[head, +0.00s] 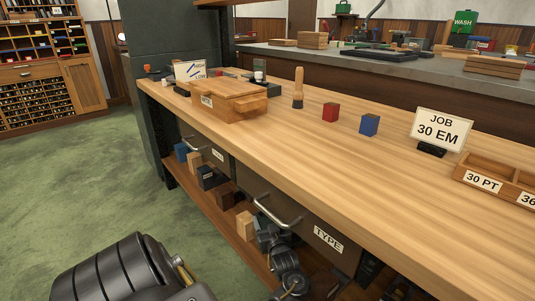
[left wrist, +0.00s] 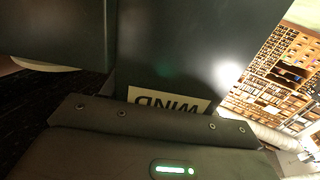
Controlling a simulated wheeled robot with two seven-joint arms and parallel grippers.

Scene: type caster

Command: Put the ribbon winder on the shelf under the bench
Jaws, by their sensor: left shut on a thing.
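My left gripper (head: 268,238) reaches in low at the shelf (head: 222,219) under the bench, below the drawer handle; its fingertips do not show clearly. In the left wrist view a dark, flat-faced thing with an upside-down label reading WIND stands directly before the palm; I take it to be the ribbon winder (left wrist: 175,60), held by the gripper. The palm hides its lower part. In the head view I cannot make out the winder apart from the dark gripper. Whether it touches the shelf cannot be told. My right gripper is not in view.
On the shelf, left of the gripper, stand several blocks: blue (head: 182,151), dark (head: 207,177) and light wood (head: 245,225). A drawer marked TYPE (head: 328,240) with a metal handle (head: 277,213) hangs above. The wooden bench top (head: 290,145) carries a box, blocks and signs.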

